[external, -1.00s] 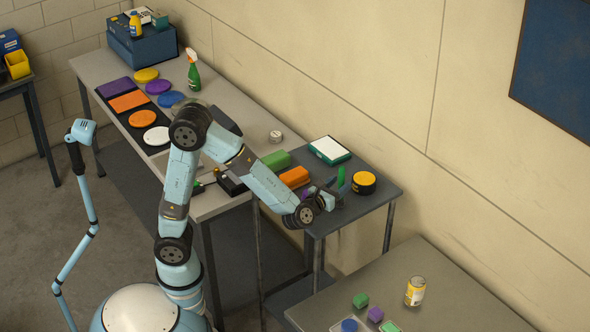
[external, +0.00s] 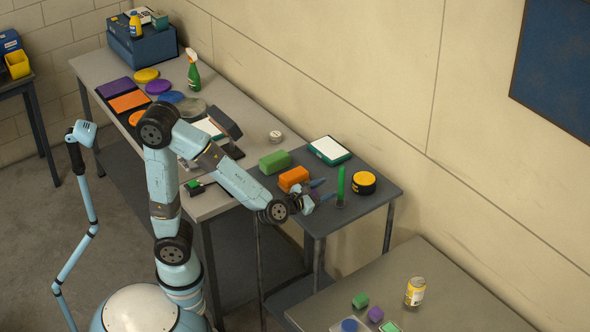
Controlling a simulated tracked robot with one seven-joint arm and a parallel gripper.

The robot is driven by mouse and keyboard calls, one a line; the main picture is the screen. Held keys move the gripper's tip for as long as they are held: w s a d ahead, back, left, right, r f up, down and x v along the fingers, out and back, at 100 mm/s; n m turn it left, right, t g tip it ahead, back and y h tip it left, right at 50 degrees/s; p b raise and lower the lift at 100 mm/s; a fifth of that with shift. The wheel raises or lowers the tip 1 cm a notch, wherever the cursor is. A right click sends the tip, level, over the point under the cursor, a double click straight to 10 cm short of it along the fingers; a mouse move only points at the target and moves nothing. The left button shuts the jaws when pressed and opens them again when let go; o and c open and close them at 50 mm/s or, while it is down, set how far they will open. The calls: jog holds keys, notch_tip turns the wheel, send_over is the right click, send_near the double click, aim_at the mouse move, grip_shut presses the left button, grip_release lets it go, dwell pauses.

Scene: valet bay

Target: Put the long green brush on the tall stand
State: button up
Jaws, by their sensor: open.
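The long green brush (external: 341,182) looks like the slim green upright piece on the dark grey tall stand (external: 352,212). It stands near the front right of the stand top, with a dark foot at its bottom. My gripper (external: 323,190) is open, just left of the brush, its fingers pointing toward it. A small gap shows between the fingertips and the brush. A bit of purple shows between the fingers; I cannot tell what it belongs to.
On the stand are a green block (external: 275,162), an orange block (external: 293,179), a white-topped green box (external: 330,150) and a yellow-topped black tin (external: 364,182). The long workbench (external: 215,205) adjoins at left. A lower table (external: 450,300) holds a can (external: 415,291) and small blocks.

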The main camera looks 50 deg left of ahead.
jog(key=s+a+r+m+g+h, duration=0.1)
jog(key=s+a+m+g+h, duration=0.3)
jog(key=m, duration=0.6)
jog(key=a+r+m+g+h, duration=0.1)
jog(key=a+m, duration=0.6)
jog(key=m, duration=0.3)
jog(key=s+a+f+m+g+y, duration=0.2)
jog(key=s+a+m+g, duration=0.1)
jog(key=s+a+m, duration=0.3)
jog(key=s+a+f+m+g+y, duration=0.2)
jog(key=s+a+m, duration=0.4)
jog(key=s+a, duration=0.4)
jog(key=shift+s+a+f+g, duration=0.3)
jog(key=shift+s+f+g, duration=0.3)
jog(key=shift+g, duration=0.2)
